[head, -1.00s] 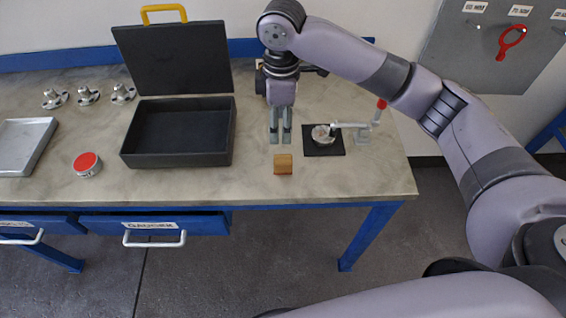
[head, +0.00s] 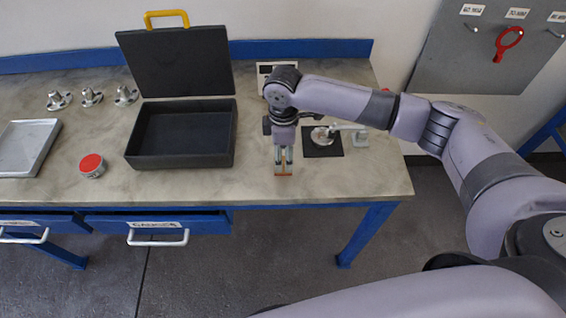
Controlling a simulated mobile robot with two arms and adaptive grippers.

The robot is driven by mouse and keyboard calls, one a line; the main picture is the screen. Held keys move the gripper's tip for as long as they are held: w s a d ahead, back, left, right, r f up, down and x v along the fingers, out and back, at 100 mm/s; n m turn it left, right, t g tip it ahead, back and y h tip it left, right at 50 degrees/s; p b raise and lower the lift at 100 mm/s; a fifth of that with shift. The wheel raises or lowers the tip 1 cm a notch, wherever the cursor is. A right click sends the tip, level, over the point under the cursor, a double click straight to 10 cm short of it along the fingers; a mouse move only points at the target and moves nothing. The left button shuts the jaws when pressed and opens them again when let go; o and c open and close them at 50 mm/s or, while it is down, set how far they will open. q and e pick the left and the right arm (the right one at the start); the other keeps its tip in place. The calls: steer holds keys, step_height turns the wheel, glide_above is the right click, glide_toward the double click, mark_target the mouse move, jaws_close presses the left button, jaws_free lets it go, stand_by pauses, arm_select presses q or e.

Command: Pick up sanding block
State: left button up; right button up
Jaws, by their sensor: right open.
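The sanding block (head: 284,172) is a small brown and reddish block near the front edge of the workbench (head: 340,188). My right gripper (head: 284,160) points down right at the block, with its fingers over it and hiding much of it. The fingers are open; I cannot tell whether they touch the block. My left gripper does not show.
An open black case (head: 180,162) stands left of the block. A red-topped tin (head: 92,165), a grey tray (head: 25,148) and several flanged metal parts (head: 92,97) lie further left. A clamp on a black pad (head: 322,148) is close on the right. Two drawers (head: 157,228) stick out below.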

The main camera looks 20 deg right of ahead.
steer(key=shift+f+p, duration=0.6)
steer(key=shift+f, duration=1.65)
steer(key=shift+c, duration=0.2)
steer(key=c, duration=1.2)
